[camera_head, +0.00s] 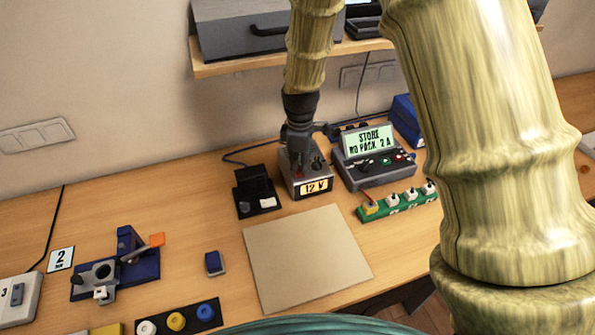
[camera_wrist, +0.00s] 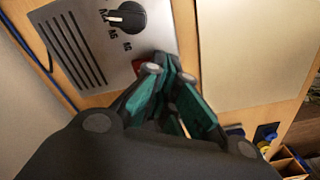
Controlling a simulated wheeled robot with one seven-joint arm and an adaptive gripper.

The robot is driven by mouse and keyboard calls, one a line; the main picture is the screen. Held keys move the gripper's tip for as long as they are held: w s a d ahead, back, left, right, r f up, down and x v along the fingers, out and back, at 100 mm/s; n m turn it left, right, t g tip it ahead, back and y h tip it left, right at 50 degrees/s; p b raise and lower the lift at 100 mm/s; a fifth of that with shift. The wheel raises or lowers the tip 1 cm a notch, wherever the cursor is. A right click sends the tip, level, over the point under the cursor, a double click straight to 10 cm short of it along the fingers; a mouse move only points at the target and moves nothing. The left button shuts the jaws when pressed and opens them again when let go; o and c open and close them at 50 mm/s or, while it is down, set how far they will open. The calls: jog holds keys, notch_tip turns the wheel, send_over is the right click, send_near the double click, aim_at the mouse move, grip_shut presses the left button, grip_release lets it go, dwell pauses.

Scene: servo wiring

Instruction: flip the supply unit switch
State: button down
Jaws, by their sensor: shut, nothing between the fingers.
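The supply unit (camera_head: 297,185) is a grey box with a lit "12 V" display, standing on the table near the wall. In the wrist view its metal top panel (camera_wrist: 85,15) shows a black rotary knob (camera_wrist: 127,17) and a row of dark vent slots. A small red part, which looks like the switch (camera_wrist: 138,66), peeks out beside my fingertips and is mostly hidden by them. My gripper (camera_wrist: 168,66) is shut and empty, its teal fingers at the edge of the panel. In the head view my gripper (camera_head: 299,150) points down over the unit; contact cannot be told.
A grey console (camera_head: 375,176) with a lit screen stands to the right, behind a green strip (camera_head: 398,205) of connectors. A black device (camera_head: 257,190) stands close on the left. A bare tan board (camera_head: 305,260) lies in front. A shelf (camera_head: 250,58) hangs above.

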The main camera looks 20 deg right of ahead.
aim_at(299, 173)
jog(key=shift+f+b, duration=0.4)
jog(key=shift+f, duration=0.6)
dwell(0.8)
jog(key=shift+r, duration=0.1)
jog(key=shift+r+p, duration=2.65)
jog(key=shift+r, duration=0.8)
jog(key=shift+a+f, duration=0.1)
